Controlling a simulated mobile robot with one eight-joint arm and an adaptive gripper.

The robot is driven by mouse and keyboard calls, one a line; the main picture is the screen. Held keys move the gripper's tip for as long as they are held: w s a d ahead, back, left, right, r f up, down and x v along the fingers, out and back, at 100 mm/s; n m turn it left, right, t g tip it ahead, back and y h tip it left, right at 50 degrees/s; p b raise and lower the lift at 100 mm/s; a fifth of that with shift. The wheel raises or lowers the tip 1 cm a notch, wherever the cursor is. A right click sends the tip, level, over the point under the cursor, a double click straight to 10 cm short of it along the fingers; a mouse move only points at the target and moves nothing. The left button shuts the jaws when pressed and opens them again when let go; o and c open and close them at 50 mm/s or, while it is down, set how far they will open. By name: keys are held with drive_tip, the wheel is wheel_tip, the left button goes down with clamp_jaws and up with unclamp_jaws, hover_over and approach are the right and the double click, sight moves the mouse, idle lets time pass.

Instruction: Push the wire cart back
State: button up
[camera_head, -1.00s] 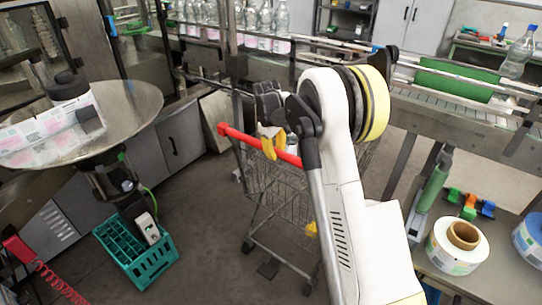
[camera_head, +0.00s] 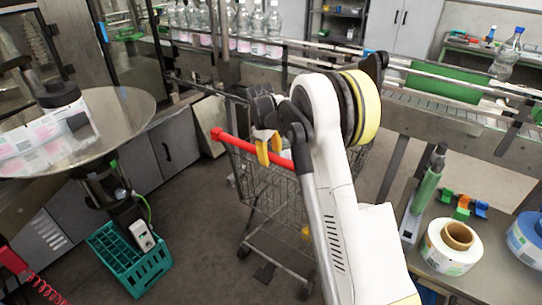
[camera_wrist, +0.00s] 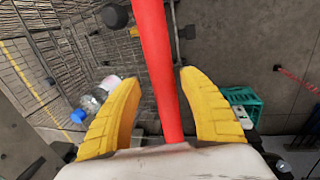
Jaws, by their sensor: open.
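The wire cart (camera_head: 268,205) stands on the floor in the middle of the head view, with its red handle bar (camera_head: 230,139) toward me. My arm hides part of its right side. My gripper (camera_head: 268,148) is at the red bar, its yellow fingers hanging over it. In the wrist view the red handle bar (camera_wrist: 160,60) runs between the two spread yellow fingers of my gripper (camera_wrist: 160,115), with gaps on both sides. The cart's wire basket (camera_wrist: 85,50) shows to the left there, with bottles (camera_wrist: 92,100) near it.
A conveyor line (camera_head: 440,90) with bottles runs behind the cart. A teal crate (camera_head: 132,260) stands on the floor at left, below a round metal table (camera_head: 135,112). A bench with a label reel (camera_head: 450,250) is at right. Bare floor (camera_head: 205,220) lies left of the cart.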

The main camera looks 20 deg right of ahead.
wheel_tip(320, 180, up, 12)
drive_tip(key=s+a, duration=0.1)
drive_tip(key=a, duration=0.1)
drive_tip(key=shift+s+f, duration=0.15)
drive_tip(key=shift+f, duration=0.05)
